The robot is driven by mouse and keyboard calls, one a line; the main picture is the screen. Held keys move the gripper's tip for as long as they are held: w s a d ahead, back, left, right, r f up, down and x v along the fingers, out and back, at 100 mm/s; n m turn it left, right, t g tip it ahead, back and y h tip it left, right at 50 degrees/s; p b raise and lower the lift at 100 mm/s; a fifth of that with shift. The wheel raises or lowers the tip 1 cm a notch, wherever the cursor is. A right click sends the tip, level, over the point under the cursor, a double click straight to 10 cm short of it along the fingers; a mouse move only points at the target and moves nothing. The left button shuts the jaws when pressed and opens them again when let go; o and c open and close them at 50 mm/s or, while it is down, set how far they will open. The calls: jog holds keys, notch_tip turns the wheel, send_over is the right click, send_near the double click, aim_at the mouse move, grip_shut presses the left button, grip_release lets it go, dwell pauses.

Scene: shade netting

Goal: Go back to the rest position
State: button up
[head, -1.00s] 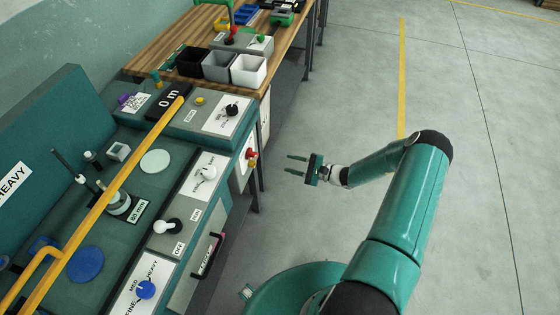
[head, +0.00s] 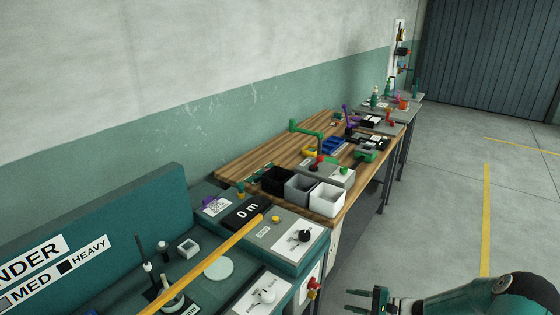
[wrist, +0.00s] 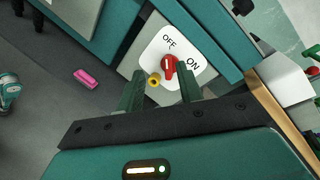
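My gripper (head: 352,300) is at the bottom edge of the head view, to the right of the green machine bench (head: 300,255). Its two fingers are apart, with nothing between them. In the wrist view my gripper (wrist: 161,76) also shows open and empty. Beyond the fingertips is a white OFF/ON plate (wrist: 188,52) with a red knob (wrist: 169,66) and a small yellow button (wrist: 153,80). In the head view the red knob (head: 314,284) is left of the fingers, with a gap between. Most of my arm is cut off by the frame.
A wooden bench (head: 240,171) with black, grey and white bins (head: 326,200) stands beyond the machine. A yellow bar (head: 215,258) crosses the machine top. Open concrete floor (head: 450,215) with a yellow line lies right. A pink item (wrist: 85,78) shows in the wrist view.

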jog(key=s+a+r+n+g+h, duration=0.2)
jog(key=s+a+r+n+h, duration=0.1)
jog(key=r, duration=0.4)
jog(key=s+a+r+n+g+h, duration=0.2)
jog(key=s+r+n, duration=0.1)
jog(key=r, duration=0.5)
jog(key=s+a+r+n+g+h, duration=0.3)
jog(key=s+r, duration=0.1)
jog(key=r, duration=0.3)
jog(key=s+a+r+n+t+h, duration=0.1)
jog(key=s+r+n+t+h, duration=0.2)
jog(key=s+r, duration=1.2)
jog(key=s+t+h, duration=0.1)
jog(key=t+h, duration=0.2)
jog(key=shift+s+r+n+h, duration=0.3)
jog(key=shift+s, duration=0.15)
